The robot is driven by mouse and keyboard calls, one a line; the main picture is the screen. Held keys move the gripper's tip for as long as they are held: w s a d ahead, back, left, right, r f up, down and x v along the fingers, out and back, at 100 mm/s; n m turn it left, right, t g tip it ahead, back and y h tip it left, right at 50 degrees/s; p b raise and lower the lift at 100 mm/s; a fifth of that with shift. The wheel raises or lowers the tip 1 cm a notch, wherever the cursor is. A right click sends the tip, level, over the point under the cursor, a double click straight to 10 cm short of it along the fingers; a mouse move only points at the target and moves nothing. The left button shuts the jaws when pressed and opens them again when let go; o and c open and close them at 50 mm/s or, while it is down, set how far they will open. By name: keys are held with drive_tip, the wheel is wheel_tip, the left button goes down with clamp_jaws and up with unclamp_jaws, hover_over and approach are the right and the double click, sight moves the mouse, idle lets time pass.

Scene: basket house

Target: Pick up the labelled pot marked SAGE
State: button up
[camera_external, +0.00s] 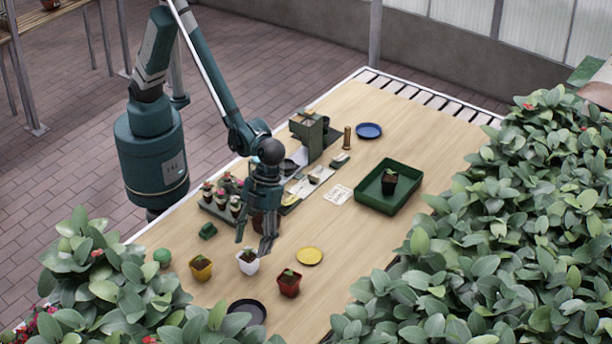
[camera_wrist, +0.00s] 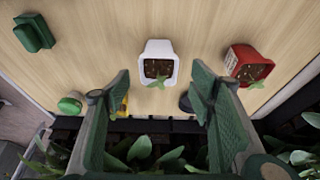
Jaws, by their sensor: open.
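A white pot (camera_external: 247,265) with soil and a small green plant stands upright on the wooden table. A yellow pot (camera_external: 201,271) stands to its left and a red pot (camera_external: 289,286) to its right. A black pot (camera_external: 389,186) stands in the green tray (camera_external: 371,204). I cannot read SAGE on any pot. My gripper (camera_external: 255,243) is open and empty, pointing down above the white pot. In the wrist view the white pot (camera_wrist: 158,49) lies ahead of the spread fingers (camera_wrist: 163,84), apart from them. The yellow pot is mostly hidden there by the left finger.
A yellow saucer (camera_external: 309,256), a dark saucer (camera_external: 247,311) and a blue saucer (camera_external: 369,131) lie on the table. A rack of small plants (camera_external: 221,207) stands behind my gripper. Dense foliage (camera_external: 520,220) borders the right and front.

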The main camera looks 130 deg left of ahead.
sight(249, 255)
drive_tip(key=shift+d+f, duration=0.1)
drive_tip(key=shift+f, duration=0.15)
drive_tip(key=shift+b+x, duration=0.7)
drive_tip(key=shift+x, duration=1.95)
drive_tip(key=shift+s, duration=0.1)
drive_tip(key=c, duration=1.2)
drive_tip(key=shift+r+p, duration=1)
drive_tip(key=shift+r, duration=4)
